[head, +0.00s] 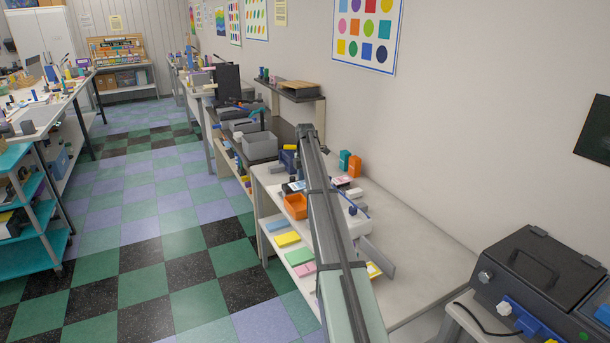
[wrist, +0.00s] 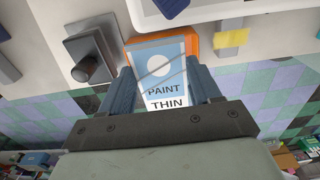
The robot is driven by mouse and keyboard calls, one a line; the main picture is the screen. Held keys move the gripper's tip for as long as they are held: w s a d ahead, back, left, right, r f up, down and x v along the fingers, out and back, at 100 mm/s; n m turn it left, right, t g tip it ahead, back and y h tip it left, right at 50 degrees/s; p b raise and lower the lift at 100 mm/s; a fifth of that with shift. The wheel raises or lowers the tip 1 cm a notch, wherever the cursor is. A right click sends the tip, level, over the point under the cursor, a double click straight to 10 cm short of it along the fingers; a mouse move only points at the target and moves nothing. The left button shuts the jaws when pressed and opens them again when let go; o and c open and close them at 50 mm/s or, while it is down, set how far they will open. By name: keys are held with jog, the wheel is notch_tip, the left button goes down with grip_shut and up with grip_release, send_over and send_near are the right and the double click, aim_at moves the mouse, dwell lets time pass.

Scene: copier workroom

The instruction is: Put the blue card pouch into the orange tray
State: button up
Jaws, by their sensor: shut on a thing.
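The blue card pouch (wrist: 174,74) is pale blue and white, with a white disc and the letters "PAINT THIN". In the wrist view it sits between the two dark blue fingers of my gripper (wrist: 162,88), which is shut on it. In the head view the orange tray (head: 295,206) stands at the left edge of the pale bench, left of my arm.
Orange and teal boxes (head: 350,162) stand near the wall. A grey block with a dark knob (wrist: 92,60) is left of the tray in the wrist view. A shelf below holds coloured pads (head: 287,239).

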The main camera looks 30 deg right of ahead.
jog(key=shift+f, duration=0.85)
jog(key=o, duration=1.2)
notch_tip(320, 180, up, 14)
jog(key=shift+f, duration=0.1)
